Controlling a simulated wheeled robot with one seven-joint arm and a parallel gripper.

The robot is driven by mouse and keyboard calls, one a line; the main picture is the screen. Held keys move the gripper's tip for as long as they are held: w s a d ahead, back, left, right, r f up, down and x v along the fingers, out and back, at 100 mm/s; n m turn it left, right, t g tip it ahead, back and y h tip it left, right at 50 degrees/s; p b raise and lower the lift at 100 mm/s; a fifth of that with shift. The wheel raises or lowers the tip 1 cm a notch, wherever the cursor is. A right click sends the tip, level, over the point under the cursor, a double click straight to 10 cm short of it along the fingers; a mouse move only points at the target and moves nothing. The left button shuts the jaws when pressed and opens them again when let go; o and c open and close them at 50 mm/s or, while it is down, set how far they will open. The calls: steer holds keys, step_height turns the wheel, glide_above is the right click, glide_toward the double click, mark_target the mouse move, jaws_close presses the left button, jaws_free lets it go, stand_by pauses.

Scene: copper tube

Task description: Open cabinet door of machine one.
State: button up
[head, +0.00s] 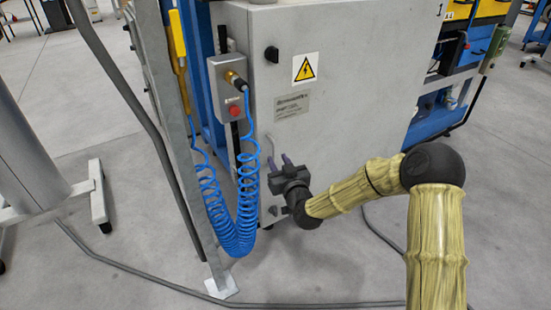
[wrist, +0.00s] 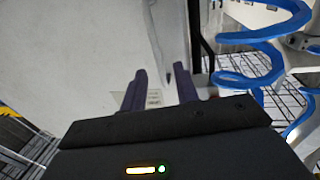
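The grey cabinet door (head: 350,90) of the machine marked 1 fills the middle of the head view and looks shut. It carries a yellow warning sticker (head: 306,68), a metal label plate (head: 292,105) and a black latch (head: 271,54) near its upper left edge. My gripper (head: 279,160) is in front of the lower left part of the door, below the latch. In the wrist view its two dark fingers (wrist: 162,90) stand apart with a gap between them, and the pale door surface (wrist: 105,50) lies beyond. Nothing is clearly held. Contact with the door cannot be told.
A coiled blue hose (head: 235,215) hangs left of my gripper and shows close by at right in the wrist view (wrist: 250,75). A grey control box (head: 228,88) with a red button and a metal post (head: 185,170) stand left of the door. Cables lie on the floor.

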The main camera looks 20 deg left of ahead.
mark_target(274, 153)
steer(key=shift+b+x, duration=0.3)
steer(key=shift+x, duration=1.45)
jaws_close()
